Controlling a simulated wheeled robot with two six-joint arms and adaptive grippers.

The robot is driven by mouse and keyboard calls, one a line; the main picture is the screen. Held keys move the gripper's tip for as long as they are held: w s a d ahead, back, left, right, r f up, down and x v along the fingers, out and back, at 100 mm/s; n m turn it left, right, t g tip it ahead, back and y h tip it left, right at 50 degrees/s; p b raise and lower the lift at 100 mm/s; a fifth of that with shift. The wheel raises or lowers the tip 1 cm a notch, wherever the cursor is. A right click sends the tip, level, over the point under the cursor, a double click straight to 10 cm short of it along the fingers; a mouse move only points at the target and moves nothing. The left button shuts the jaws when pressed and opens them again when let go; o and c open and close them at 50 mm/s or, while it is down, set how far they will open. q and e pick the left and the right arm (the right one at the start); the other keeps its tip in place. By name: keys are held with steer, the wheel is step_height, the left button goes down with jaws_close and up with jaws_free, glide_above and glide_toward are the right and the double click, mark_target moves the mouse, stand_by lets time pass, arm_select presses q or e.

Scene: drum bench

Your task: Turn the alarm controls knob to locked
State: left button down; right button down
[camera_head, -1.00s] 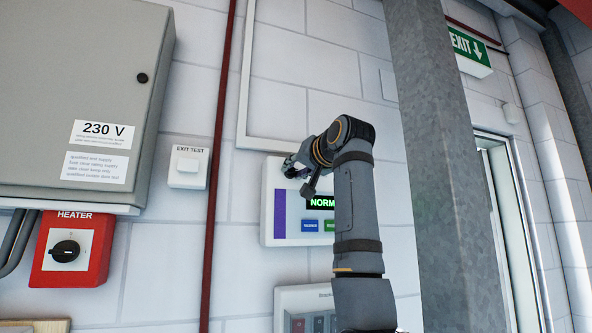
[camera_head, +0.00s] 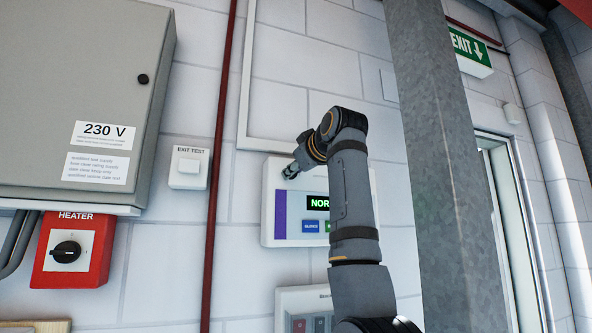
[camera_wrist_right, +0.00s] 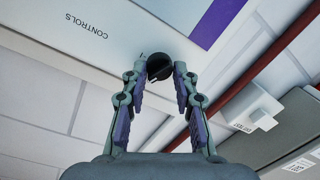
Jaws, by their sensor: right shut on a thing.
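The alarm panel (camera_head: 268,205) is a white box on the wall with a purple stripe, a green-lettered display and small buttons; my arm covers part of it. In the right wrist view its face (camera_wrist_right: 120,40) carries the upside-down word CONTROLS. The round black knob (camera_wrist_right: 160,66) sits between my right fingertips there. My right gripper (camera_wrist_right: 160,70) is shut on the knob, one finger on each side. In the head view the right gripper (camera_head: 290,172) is at the panel's upper left and hides the knob. The knob's pointer setting cannot be read. My left gripper is not in view.
A red pipe (camera_head: 217,170) runs upright left of the panel. Further left are the EXIT TEST switch (camera_head: 188,168), the grey 230 V cabinet (camera_head: 70,60) and the red heater switch box (camera_head: 45,262). A grey steel column (camera_head: 440,150) stands to the right.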

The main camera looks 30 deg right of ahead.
steer(key=shift+r+n+h, duration=0.2)
steer(key=shift+n+h, duration=0.1)
steer(key=shift+n, duration=1.7)
steer(key=c, duration=1.4)
jaws_free()
steer(key=o, duration=0.4)
steer(key=shift+w+f, duration=0.1)
steer(key=shift+c, duration=0.2)
steer(key=v, duration=1.2)
